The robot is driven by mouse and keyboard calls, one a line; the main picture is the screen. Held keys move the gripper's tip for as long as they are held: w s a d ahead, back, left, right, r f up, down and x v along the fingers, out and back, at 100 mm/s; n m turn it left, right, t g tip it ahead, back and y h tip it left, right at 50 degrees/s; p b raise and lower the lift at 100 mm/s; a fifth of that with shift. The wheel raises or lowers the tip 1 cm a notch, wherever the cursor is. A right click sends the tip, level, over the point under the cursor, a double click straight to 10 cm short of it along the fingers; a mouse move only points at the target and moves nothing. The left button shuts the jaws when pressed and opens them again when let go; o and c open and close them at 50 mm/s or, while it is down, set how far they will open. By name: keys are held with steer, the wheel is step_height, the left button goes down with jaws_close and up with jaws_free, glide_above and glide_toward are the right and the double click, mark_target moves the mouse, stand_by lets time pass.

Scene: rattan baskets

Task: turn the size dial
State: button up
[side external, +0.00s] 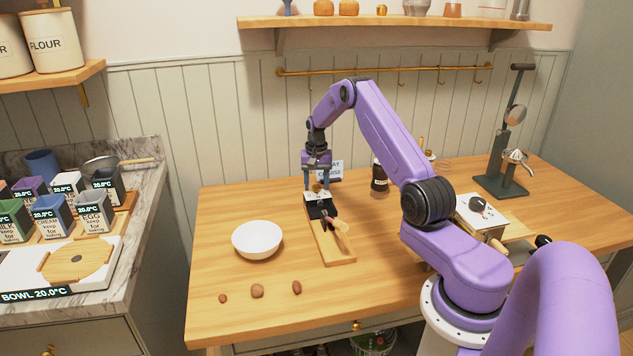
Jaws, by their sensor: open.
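My gripper (318,188) points down over the far end of a small device (318,205) with a black and light body. The device stands on a narrow wooden board (338,256), and a wooden-ended handle (336,224) lies toward the board's near end. The two fingers are apart, one on each side of a small brass-coloured knob (318,187), which may be the size dial. I cannot tell whether the fingers touch it. No dial markings are legible at this size.
A white bowl (257,240) stands left of the board. Several nuts (257,291) lie near the front edge. A dark jar (379,180) and a small sign (336,168) are close behind the gripper. A box with a black knob (477,204) and a dark green press (502,180) stand right.

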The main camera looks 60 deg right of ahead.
mark_target(316, 186)
steer(key=shift+r, duration=0.1)
step_height(316, 186, up, 17)
stand_by(0.5)
steer(key=shift+r, duration=0.1)
